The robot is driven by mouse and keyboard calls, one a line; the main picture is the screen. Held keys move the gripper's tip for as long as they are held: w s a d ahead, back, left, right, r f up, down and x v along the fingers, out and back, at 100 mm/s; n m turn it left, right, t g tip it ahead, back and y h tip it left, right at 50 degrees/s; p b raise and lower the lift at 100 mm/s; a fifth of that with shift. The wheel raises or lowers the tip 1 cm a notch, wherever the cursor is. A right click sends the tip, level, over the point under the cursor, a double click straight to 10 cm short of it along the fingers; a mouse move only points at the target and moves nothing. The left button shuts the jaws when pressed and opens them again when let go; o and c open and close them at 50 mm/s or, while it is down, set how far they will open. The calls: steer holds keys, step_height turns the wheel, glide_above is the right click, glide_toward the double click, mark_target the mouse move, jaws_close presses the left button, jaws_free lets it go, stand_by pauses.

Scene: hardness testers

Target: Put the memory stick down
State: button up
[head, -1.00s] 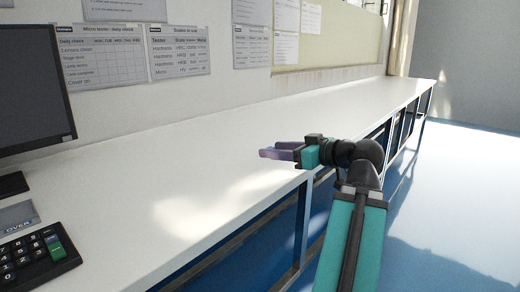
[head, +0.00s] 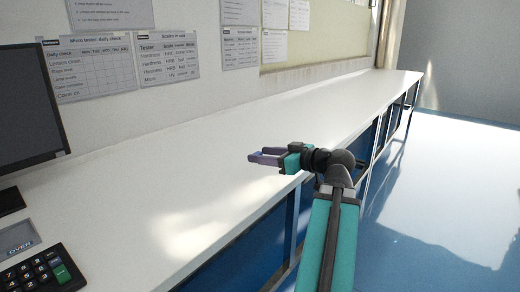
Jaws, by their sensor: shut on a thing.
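My gripper (head: 262,158) is over the front part of the white bench (head: 200,150), pointing left. Its fingers look purple-grey and are shut on a small blue thing, the memory stick (head: 258,154), of which only a little shows between the fingertips. The rest of the stick is hidden by the fingers. The gripper appears to be above the bench top; I cannot tell the exact height.
A monitor (head: 28,110) stands at the left, with a black keypad (head: 42,272) and a grey plate marked OVER (head: 17,240) in front of it. Paper charts (head: 95,68) hang on the wall. The bench's middle and far right are clear.

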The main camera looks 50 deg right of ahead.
steer(key=shift+w+d+p, duration=0.65)
steer(key=shift+w+p, duration=0.1)
steer(key=shift+p, duration=3.7)
steer(key=shift+w+p, duration=0.1)
steer(key=shift+p, duration=0.25)
steer(key=shift+w+d+p, duration=0.25)
steer(key=shift+d+p, duration=0.1)
steer(key=shift+p, duration=0.7)
steer(key=p, duration=0.2)
steer(key=shift+w+d+p, duration=0.25)
steer(key=shift+w+p, duration=0.05)
steer(key=shift+p, duration=0.1)
steer(key=p, duration=0.3)
steer(key=shift+w+d+f+p, duration=0.1)
steer(key=shift+w+d+p, duration=0.2)
steer(key=shift+w+p, duration=0.1)
steer(key=shift+w+d+f, duration=0.2)
steer(key=shift+d, duration=0.05)
steer(key=shift+w+d+f+b, duration=0.15)
steer(key=shift+w+d+b, duration=0.05)
steer(key=shift+w+d, duration=0.65)
steer(key=shift+w+d+f+b, duration=0.1)
steer(key=shift+w+d+b, duration=0.1)
steer(key=shift+w+d, duration=0.65)
steer(key=shift+a, duration=0.15)
steer(key=shift+f+b, duration=0.4)
steer(key=shift+f, duration=1.35)
